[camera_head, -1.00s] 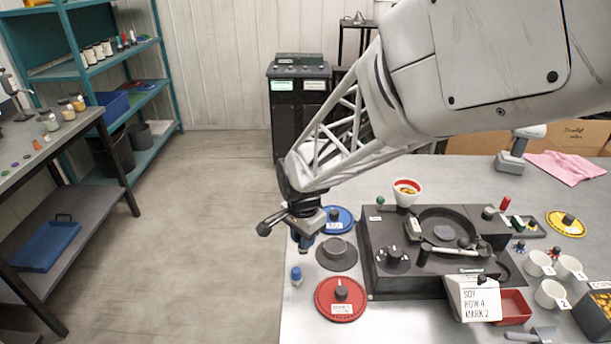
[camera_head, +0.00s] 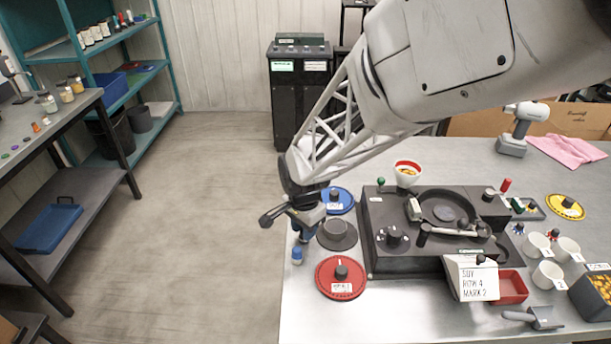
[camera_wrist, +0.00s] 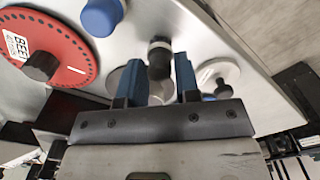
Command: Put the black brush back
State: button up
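My gripper (camera_head: 306,232) points down over the left edge of the table, left of the dark grey disc (camera_head: 337,234). In the wrist view its two blue fingers (camera_wrist: 155,82) stand apart. A blue-capped piece (camera_head: 297,255) stands close by, and also shows in the wrist view (camera_wrist: 102,16).
The red disc (camera_head: 341,278) and blue disc (camera_head: 339,200) lie near the gripper. The black seed meter (camera_head: 375,262) stands to the right. A small tray (camera_head: 540,215) with a green-topped item lies farther right, near white cups (camera_head: 549,274). The table's left edge is close.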

jog(key=shift+o, duration=1.4)
jog(key=shift+r, duration=0.2)
notch_tip(320, 180, up, 12)
jog(key=s+d+r+n+t, duration=0.1)
jog(key=s+d+r+n, duration=0.3)
jog(key=s+d, duration=0.5)
jog(key=s+d+r+n+t, duration=0.1)
jog(key=s+d+r+n, duration=0.3)
jog(key=s+d, duration=0.6)
jog(key=shift+s+d+n+t, duration=0.3)
jog(key=shift+s+n, duration=0.1)
jog(key=shift+s, duration=0.75)
